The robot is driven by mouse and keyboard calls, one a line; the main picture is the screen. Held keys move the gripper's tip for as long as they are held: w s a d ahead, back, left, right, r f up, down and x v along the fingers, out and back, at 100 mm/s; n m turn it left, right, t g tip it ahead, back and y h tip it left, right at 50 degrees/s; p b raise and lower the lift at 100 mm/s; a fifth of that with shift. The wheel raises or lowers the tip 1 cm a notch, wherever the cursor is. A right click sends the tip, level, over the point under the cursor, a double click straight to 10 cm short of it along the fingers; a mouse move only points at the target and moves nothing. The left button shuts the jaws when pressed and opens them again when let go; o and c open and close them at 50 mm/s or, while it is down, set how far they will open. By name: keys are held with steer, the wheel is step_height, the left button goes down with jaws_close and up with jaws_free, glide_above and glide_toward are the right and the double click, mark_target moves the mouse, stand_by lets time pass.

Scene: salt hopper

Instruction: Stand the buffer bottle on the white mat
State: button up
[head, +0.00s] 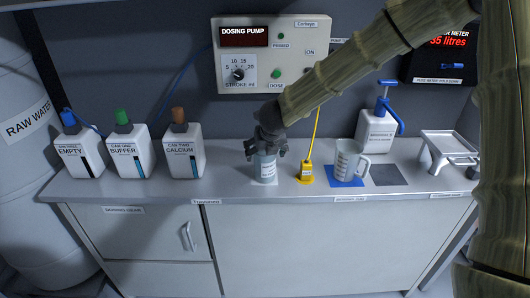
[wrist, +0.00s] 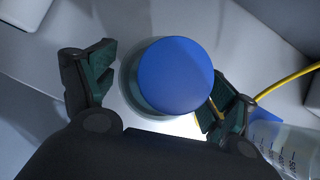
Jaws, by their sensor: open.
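A small labelled bottle (head: 265,170) stands upright on the counter under my gripper (head: 265,152). Its label is too small to read, so I cannot confirm it is the buffer bottle. In the wrist view its round blue cap (wrist: 175,75) lies between my two open fingers. The right finger is close to the cap's edge; the left one has a clear gap. I cannot tell whether the right finger touches. A bright white patch (wrist: 185,126) shows beside the bottle's base in the wrist view; I cannot tell whether it is the white mat or lit counter.
A yellow block (head: 305,174) with a yellow cable stands just right of the bottle. A clear jug (head: 347,160) stands on a blue mat (head: 338,182), beside a bare grey mat (head: 388,175). Several capped cans (head: 130,155) stand at left. Counter between cans and bottle is clear.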

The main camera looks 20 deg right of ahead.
steer(key=v, duration=1.1)
steer(key=shift+b, duration=0.35)
steer(key=shift+r, duration=0.1)
